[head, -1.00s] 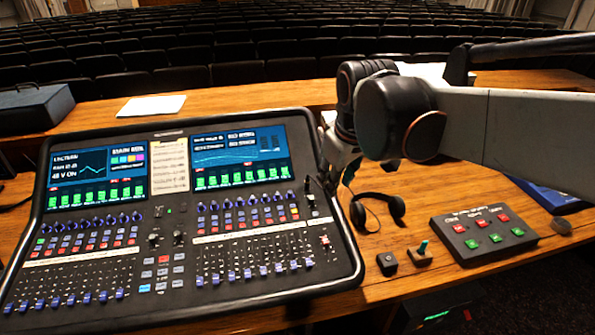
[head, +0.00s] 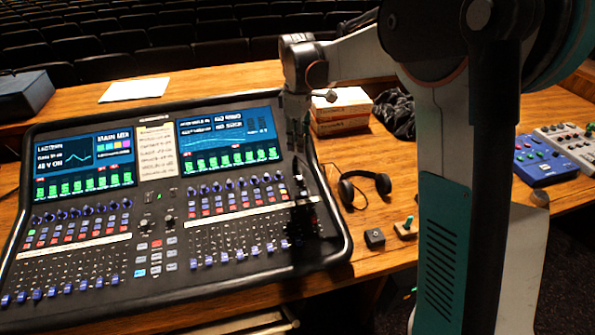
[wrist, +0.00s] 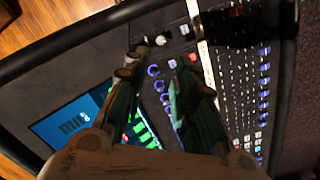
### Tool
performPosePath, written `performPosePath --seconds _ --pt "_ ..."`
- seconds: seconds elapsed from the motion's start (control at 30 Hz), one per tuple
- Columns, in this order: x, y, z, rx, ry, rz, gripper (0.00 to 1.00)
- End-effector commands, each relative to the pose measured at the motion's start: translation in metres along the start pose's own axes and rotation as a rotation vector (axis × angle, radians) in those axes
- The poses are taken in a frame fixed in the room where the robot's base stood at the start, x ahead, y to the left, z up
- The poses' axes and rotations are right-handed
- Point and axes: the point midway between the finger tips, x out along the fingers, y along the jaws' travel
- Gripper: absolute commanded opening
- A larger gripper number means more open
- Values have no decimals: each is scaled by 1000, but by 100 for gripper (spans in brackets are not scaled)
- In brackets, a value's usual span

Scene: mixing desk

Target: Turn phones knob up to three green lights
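The mixing desk (head: 338,225) has two lit screens, rows of blue knobs and faders. A small knob (head: 299,179) stands near its right edge, close to the right screen; I take it for the phones knob, but its label is unreadable. In the wrist view a small pale-topped knob (wrist: 162,40) shows just beyond the fingers. My gripper (head: 297,148) points down above the desk's right edge, over that area. In the wrist view my gripper (wrist: 158,66) has its fingers apart with nothing between them. Any green lights beside the knob cannot be made out.
Headphones (head: 363,184) lie on the wooden table right of the desk. A small black box (head: 374,238) and a switch (head: 406,227) sit nearby. Boxes (head: 342,110), a black cloth (head: 396,113) and a blue device (head: 543,160) stand farther off.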

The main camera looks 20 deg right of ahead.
Motion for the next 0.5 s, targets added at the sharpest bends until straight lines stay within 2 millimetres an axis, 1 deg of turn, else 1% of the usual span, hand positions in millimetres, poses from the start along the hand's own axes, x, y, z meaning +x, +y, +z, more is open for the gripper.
performPosePath --seconds 0.17,0.27,0.5 --pt "17 0 0 -2 -1 -1 26" --pt "35 0 0 -2 -1 -1 26" --pt "83 0 0 -1 0 -1 26"
